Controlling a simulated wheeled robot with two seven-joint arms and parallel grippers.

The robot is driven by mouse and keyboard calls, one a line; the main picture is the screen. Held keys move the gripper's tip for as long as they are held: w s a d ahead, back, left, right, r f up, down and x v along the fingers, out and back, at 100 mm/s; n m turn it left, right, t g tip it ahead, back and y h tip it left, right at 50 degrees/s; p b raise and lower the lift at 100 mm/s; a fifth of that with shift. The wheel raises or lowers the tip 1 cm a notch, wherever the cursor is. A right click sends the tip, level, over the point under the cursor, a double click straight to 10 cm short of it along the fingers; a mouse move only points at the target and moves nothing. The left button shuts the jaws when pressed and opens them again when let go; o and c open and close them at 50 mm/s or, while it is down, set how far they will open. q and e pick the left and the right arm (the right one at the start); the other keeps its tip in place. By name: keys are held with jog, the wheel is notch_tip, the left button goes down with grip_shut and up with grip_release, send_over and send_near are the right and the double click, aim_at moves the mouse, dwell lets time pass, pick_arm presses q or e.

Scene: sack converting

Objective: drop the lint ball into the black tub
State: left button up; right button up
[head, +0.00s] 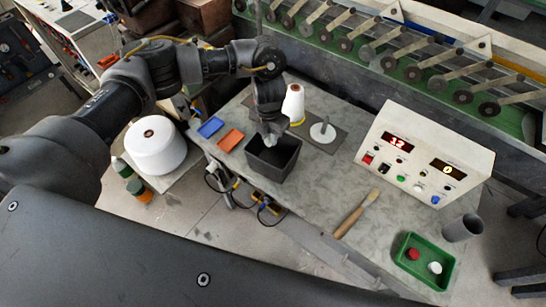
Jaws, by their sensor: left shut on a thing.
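My left gripper (269,138) points down over the black tub (286,167). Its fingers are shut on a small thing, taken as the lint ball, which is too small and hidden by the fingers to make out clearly. The fingertips are at or just above the tub's open top, near its back side; I cannot tell how deep they reach. The tub stands upright on the grey table, and its inside looks dark. My right gripper is not in view.
Blue (211,127) and orange (231,140) trays lie left. A control box (425,155), brush (356,213), grey cup (462,228) and green tray (409,270) are right.

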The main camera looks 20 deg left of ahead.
pick_arm(q)
jog(key=o, duration=1)
jog(key=shift+r, duration=0.55)
notch_tip(320, 180, up, 10)
jog(key=shift+f+b, duration=0.1)
jog(key=shift+b, duration=0.8)
